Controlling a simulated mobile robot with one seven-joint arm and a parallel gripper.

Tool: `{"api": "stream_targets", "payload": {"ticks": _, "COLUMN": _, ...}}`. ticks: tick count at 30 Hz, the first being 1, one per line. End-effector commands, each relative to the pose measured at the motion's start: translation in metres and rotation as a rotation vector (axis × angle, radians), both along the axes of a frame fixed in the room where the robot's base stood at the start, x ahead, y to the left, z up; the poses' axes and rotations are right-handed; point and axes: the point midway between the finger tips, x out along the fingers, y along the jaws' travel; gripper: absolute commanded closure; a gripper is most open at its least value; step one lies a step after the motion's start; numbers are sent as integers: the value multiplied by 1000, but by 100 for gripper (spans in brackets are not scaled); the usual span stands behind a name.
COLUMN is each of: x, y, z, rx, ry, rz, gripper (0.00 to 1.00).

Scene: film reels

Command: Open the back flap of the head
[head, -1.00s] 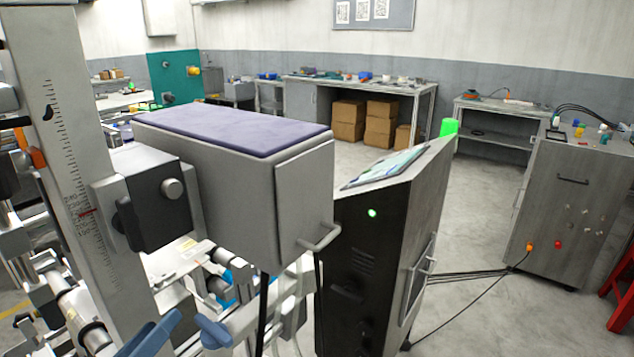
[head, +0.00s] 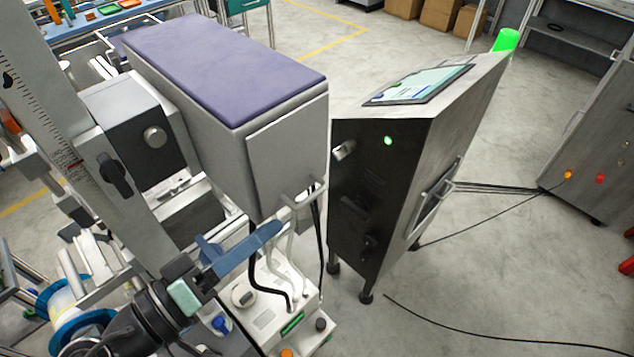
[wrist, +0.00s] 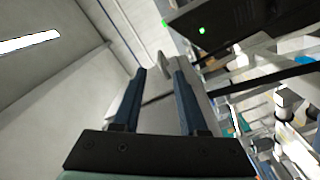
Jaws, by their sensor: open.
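The head is a grey box (head: 215,125) with a purple top, on the left half of the head view. Its back flap (head: 287,150) is a flat grey panel on the end face and lies against the box. A bar handle (head: 304,196) sticks out at the flap's lower edge. My gripper (head: 243,238) has blue fingers, is open and empty, and is below the box, to the lower left of the handle. In the wrist view my gripper (wrist: 160,68) points along a grey surface, with a small grey piece, probably the handle, ahead of the fingertips.
A dark cabinet (head: 375,190) with a tilted screen stands close to the right of the flap. Black cables and a white control box (head: 275,310) are below the handle. A scaled column (head: 55,140) stands at left.

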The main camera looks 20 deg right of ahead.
Motion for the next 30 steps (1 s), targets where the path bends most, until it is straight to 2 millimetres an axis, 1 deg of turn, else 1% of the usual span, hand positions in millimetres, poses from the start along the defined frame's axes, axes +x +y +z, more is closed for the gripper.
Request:
{"api": "stream_targets", "payload": {"ticks": 1, "x": 3, "y": -12, "z": 3, "rx": -1, "ry": 1, "rz": -5, "gripper": 58}}
{"api": "stream_targets", "payload": {"ticks": 6, "x": 16, "y": -46, "z": 4, "rx": 0, "ry": 1, "rz": -4, "gripper": 58}}
{"api": "stream_targets", "payload": {"ticks": 9, "x": 22, "y": -64, "z": 3, "rx": 1, "ry": 1, "rz": -4, "gripper": 58}}
{"api": "stream_targets", "payload": {"ticks": 13, "x": 29, "y": -80, "z": 3, "rx": 0, "ry": 1, "rz": -3, "gripper": 58}}
{"api": "stream_targets", "payload": {"ticks": 18, "x": 33, "y": -91, "z": 1, "rx": 1, "ry": -2, "rz": -1, "gripper": 58}}
{"api": "stream_targets", "payload": {"ticks": 27, "x": 34, "y": -93, "z": 1, "rx": 1, "ry": -2, "rz": 1, "gripper": 58}}
{"api": "stream_targets", "payload": {"ticks": 29, "x": 34, "y": -93, "z": 1, "rx": 1, "ry": -2, "rz": 1, "gripper": 69}}
{"api": "stream_targets", "payload": {"ticks": 30, "x": 34, "y": -93, "z": 1, "rx": 1, "ry": -2, "rz": 1, "gripper": 76}}
